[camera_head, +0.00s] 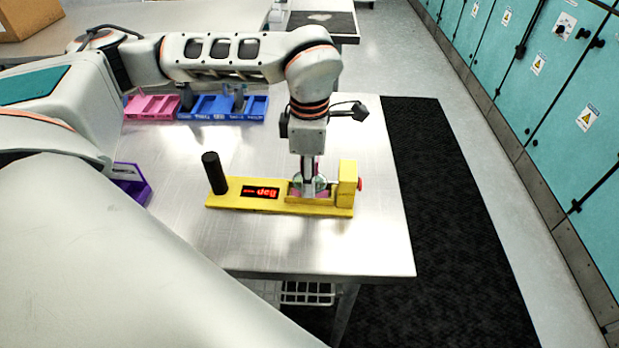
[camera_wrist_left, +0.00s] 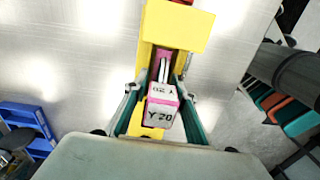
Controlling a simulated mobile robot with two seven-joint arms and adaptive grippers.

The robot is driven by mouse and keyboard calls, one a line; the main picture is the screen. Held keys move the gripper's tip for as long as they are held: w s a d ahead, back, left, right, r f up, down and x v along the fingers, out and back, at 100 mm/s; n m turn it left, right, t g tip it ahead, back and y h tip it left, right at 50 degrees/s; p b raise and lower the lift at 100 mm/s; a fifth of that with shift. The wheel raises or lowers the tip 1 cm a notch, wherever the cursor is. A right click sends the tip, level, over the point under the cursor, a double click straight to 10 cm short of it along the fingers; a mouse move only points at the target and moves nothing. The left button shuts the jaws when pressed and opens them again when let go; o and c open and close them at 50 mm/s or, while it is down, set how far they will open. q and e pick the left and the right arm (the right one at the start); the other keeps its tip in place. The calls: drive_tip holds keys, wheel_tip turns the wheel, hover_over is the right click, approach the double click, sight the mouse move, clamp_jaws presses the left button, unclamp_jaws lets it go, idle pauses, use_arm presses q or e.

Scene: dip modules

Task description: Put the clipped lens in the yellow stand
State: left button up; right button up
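The yellow stand (camera_head: 228,203) lies on the metal table, with a black knob post at its left and a red display reading "-- deg". The clipped lens, a round clear disc in a pink-and-white clip, is at the recess near the stand's right end; the clip (camera_wrist_left: 161,106) shows "Y 20" in the left wrist view. My left gripper (camera_head: 308,172) points straight down there, its fingers closed about the clip's sides (camera_wrist_left: 160,92). Whether the lens rests on the recess floor is hidden. My right gripper is not in view.
Pink (camera_head: 152,107) and blue (camera_head: 243,108) trays stand at the back left of the table. A purple tray (camera_head: 131,184) is at the left, partly behind my arm. Bare table lies around the stand. A dark floor mat (camera_head: 440,200) is beyond the right edge.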

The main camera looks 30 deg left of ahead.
use_arm(q)
wheel_tip(320, 180, up, 12)
drive_tip(key=shift+f, duration=0.15)
idle(0.7)
